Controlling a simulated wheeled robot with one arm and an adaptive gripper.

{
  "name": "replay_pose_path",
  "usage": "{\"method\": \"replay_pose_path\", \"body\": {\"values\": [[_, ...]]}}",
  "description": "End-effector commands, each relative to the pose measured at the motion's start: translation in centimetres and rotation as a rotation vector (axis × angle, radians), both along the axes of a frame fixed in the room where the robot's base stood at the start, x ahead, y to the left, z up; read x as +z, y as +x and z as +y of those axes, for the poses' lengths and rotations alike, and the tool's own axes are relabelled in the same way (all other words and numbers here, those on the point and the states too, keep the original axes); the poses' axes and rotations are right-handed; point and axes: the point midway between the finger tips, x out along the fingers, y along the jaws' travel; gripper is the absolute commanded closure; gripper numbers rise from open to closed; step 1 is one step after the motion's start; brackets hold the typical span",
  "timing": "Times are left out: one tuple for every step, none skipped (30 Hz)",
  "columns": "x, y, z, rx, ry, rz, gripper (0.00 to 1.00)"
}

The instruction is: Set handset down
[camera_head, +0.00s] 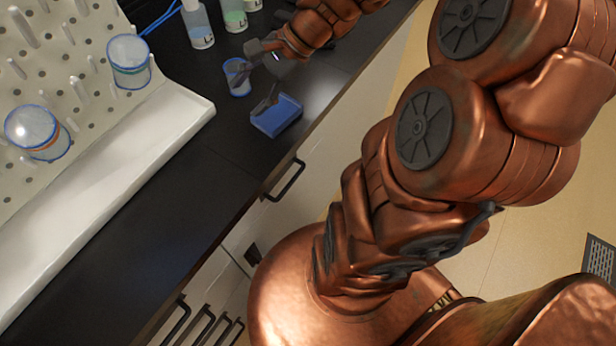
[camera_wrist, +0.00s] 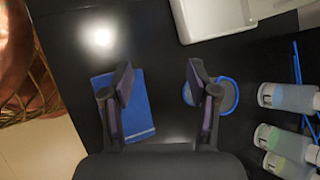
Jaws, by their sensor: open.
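My gripper (camera_head: 257,87) is over the black counter in the head view. In the wrist view its two fingers (camera_wrist: 159,90) are wide apart with only bare dark counter between them. A blue rectangular block (camera_head: 277,116) lies on the counter beside one finger; it also shows under the left finger in the wrist view (camera_wrist: 138,118), with a pale stripe near one end. I cannot tell whether this block is the handset; nothing else in view is clearly one. The fingers hide part of the block, and I cannot tell whether they touch it.
A small blue-rimmed beaker (camera_head: 237,78) stands by the other finger, partly covered by it in the wrist view (camera_wrist: 225,96). Labelled bottles (camera_head: 199,25) stand beyond. A white pegboard rack (camera_head: 70,70) with glassware and a white trough (camera_head: 110,160) is at left. The counter's front edge is near the block.

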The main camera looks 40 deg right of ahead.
Motion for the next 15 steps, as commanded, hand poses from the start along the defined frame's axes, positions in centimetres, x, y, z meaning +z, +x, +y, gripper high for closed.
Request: {"method": "replay_pose_path", "body": {"values": [[-0.2,-1.4,1.6,0.093,-0.051,-0.008,0.40],[-0.3,-2.2,2.3,0.148,-0.080,-0.014,0.40],[-0.5,-3.3,3.1,0.218,-0.116,-0.020,0.40],[-0.7,-4.1,3.6,0.271,-0.143,-0.022,0.40],[-0.9,-5.0,4.1,0.323,-0.170,-0.027,0.40],[-1.0,-6.1,4.7,0.393,-0.206,-0.034,0.40],[-1.2,-7.0,5.1,0.445,-0.232,-0.038,0.40],[-1.4,-7.8,5.4,0.496,-0.257,-0.040,0.40],[-1.6,-9.0,5.6,0.564,-0.292,-0.043,0.40],[-1.7,-9.9,5.8,0.614,-0.317,-0.048,0.40],[-1.9,-10.7,5.9,0.665,-0.342,-0.052,0.40],[-2.0,-11.8,6.0,0.732,-0.375,-0.057,0.40],[-2.2,-12.6,6.0,0.781,-0.400,-0.060,0.40],[-2.3,-13.4,5.9,0.830,-0.424,-0.062,0.40],[-2.3,-14.4,5.7,0.893,-0.455,-0.067,0.40]]}}
